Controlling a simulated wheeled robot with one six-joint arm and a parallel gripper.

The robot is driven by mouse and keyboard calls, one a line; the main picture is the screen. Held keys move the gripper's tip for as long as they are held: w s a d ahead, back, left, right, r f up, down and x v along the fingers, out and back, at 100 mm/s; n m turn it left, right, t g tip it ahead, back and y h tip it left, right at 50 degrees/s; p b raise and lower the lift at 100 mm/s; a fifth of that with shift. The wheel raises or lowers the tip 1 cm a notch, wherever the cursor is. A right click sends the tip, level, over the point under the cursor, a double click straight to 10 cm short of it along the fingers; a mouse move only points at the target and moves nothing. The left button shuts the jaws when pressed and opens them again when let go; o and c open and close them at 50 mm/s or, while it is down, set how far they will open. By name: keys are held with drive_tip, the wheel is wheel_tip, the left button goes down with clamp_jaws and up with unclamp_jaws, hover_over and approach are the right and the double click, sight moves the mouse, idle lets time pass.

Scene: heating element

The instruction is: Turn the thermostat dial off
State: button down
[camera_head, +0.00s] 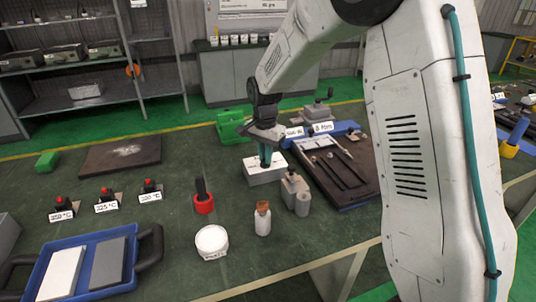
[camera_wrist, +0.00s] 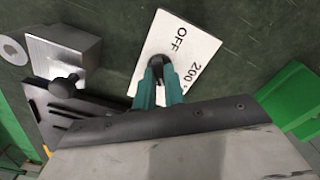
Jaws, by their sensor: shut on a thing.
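The thermostat is a low white box (camera_head: 262,178) on the green table, and my gripper (camera_head: 266,160) reaches down onto its top. In the wrist view its white face (camera_wrist: 196,52) carries the words "OFF" and "200". The black dial (camera_wrist: 158,63) sits at the edge of this face between my teal fingers (camera_wrist: 157,82). My fingers are shut on the dial and hide most of it. Which mark the dial points to cannot be told.
A dark tool tray (camera_head: 345,180) and metal blocks (camera_head: 293,187) stand close on the right. A green box (camera_head: 232,126) is behind.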

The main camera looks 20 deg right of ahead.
drive_tip(key=n, duration=0.7)
drive_tip(key=shift+a, duration=0.15)
drive_tip(key=n, duration=0.7)
drive_tip(key=shift+s+n, duration=0.1)
drive_tip(key=shift+n, duration=0.2)
drive_tip(key=n, duration=0.3)
drive_tip(key=shift+n, duration=0.3)
drive_tip(key=n, duration=0.3)
drive_tip(key=shift+f+n, duration=0.1)
drive_tip(key=shift+n, duration=0.3)
drive_tip(key=n, duration=0.6)
drive_tip(key=shift+n, duration=0.4)
